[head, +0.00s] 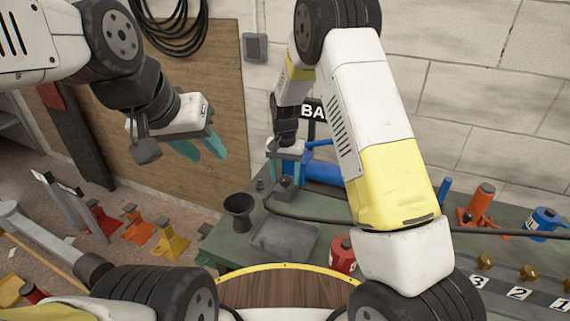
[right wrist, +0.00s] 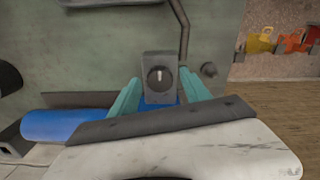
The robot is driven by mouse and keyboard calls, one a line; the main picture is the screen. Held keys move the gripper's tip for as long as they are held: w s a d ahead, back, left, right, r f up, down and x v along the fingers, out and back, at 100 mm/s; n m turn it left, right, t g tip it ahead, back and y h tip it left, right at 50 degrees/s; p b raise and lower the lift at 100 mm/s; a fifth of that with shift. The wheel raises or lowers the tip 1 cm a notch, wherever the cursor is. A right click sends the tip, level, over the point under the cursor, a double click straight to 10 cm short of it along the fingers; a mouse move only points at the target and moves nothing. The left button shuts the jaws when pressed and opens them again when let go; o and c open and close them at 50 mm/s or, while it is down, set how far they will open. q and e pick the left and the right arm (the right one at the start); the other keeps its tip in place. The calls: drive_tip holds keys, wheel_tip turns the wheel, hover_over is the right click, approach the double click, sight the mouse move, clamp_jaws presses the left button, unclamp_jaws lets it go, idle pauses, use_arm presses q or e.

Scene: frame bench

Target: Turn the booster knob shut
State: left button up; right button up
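A small dark box (head: 287,188) stands on the green bench, below my right gripper (head: 285,176) in the head view. The right wrist view shows a round dark knob (right wrist: 159,78) on this box, with a white pointer mark standing upright in the picture. My right gripper's teal fingers (right wrist: 160,85) are apart, one on each side of the box; I cannot tell whether they touch it. My left gripper (head: 204,150) hangs in the air at the left with its fingers apart and nothing between them.
A blue cylinder (head: 322,171) lies behind the box. A dark cup (head: 238,208), a grey tray (head: 284,238) and a red can (head: 342,254) are on the bench (head: 225,243). A dark hose (head: 322,222) runs from the box to the right. Coloured stands are on the floor at left.

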wheel_tip(320, 180, up, 7)
drive_tip(key=shift+r, duration=0.4)
idle(0.4)
drive_tip(key=shift+d+r, duration=0.1)
drive_tip(key=shift+r, duration=0.15)
wheel_tip(320, 180, up, 9)
drive_tip(key=t+y, duration=0.1)
hover_over(285, 178)
drive_tip(key=s+d, duration=0.5)
drive_tip(key=s+d+r+n+t+y, duration=0.1)
drive_tip(key=s+d+r, duration=0.2)
drive_tip(key=s+r, duration=0.3)
drive_tip(key=s+d+r+n+t, duration=0.1)
drive_tip(key=s+d+r+t, duration=0.1)
drive_tip(key=s, duration=0.6)
drive_tip(key=s+d+r+t, duration=0.2)
drive_tip(key=s+d, duration=0.2)
drive_tip(key=s, duration=0.5)
drive_tip(key=shift+r+n, duration=0.35)
drive_tip(key=shift+n, duration=0.05)
